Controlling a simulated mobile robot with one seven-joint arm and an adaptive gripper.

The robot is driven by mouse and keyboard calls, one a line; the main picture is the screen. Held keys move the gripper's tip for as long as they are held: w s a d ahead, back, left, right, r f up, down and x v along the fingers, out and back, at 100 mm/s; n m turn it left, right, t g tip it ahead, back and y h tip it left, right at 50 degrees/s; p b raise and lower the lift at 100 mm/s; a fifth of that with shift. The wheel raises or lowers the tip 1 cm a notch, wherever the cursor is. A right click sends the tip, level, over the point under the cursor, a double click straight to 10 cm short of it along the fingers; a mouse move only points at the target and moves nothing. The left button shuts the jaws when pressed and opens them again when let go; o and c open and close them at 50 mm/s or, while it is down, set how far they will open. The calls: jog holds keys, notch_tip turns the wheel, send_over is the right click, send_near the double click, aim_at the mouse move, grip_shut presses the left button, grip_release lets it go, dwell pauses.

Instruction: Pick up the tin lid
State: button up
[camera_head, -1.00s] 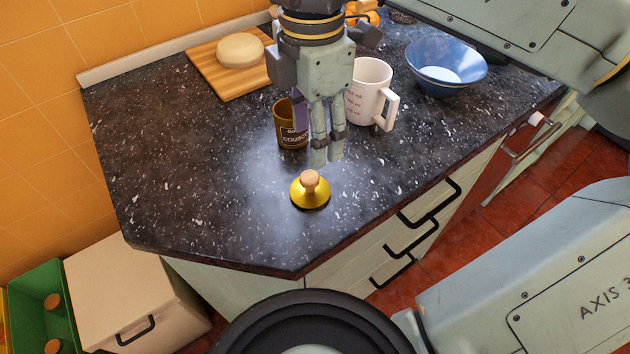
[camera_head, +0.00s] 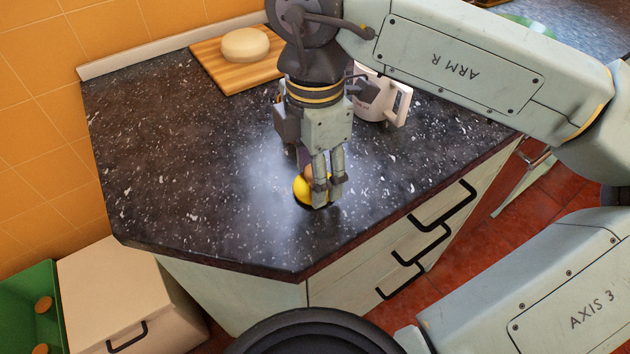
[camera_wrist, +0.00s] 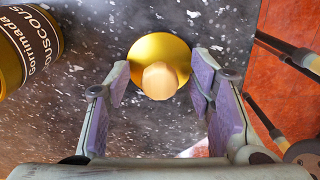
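The tin lid (camera_head: 301,188) is a yellow, gold-coloured disc with a pale wooden knob, lying on the dark speckled counter near its front edge. In the wrist view the lid (camera_wrist: 158,51) lies ahead of the fingers, with its knob (camera_wrist: 160,80) centred between them. My gripper (camera_head: 329,202) is low over the lid and hides much of it in the head view. Its purple-padded fingers (camera_wrist: 161,98) are spread apart on either side of the knob, with gaps to it, and hold nothing.
A couscous tin (camera_wrist: 28,45) stands close by on the left of the wrist view. A white mug (camera_head: 375,98) stands behind my gripper. A wooden board (camera_head: 262,75) with a pale round item (camera_head: 245,44) lies at the back left. The counter left of the lid is clear.

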jog(key=c, duration=1)
jog(key=shift+r, duration=0.1)
jog(key=shift+r, duration=0.45)
notch_tip(320, 180, up, 2)
jog(key=shift+r+b, duration=0.1)
jog(key=shift+b, duration=0.6)
jog(key=s+d+b, duration=0.1)
jog(key=s, duration=0.4)
jog(key=s+d+r+b, duration=0.1)
jog(key=s, duration=0.4)
jog(key=s+d+b, duration=0.1)
jog(key=s+d, duration=0.1)
jog(key=s, duration=0.3)
jog(key=shift+d+r, duration=0.1)
jog(key=shift+r, duration=0.3)
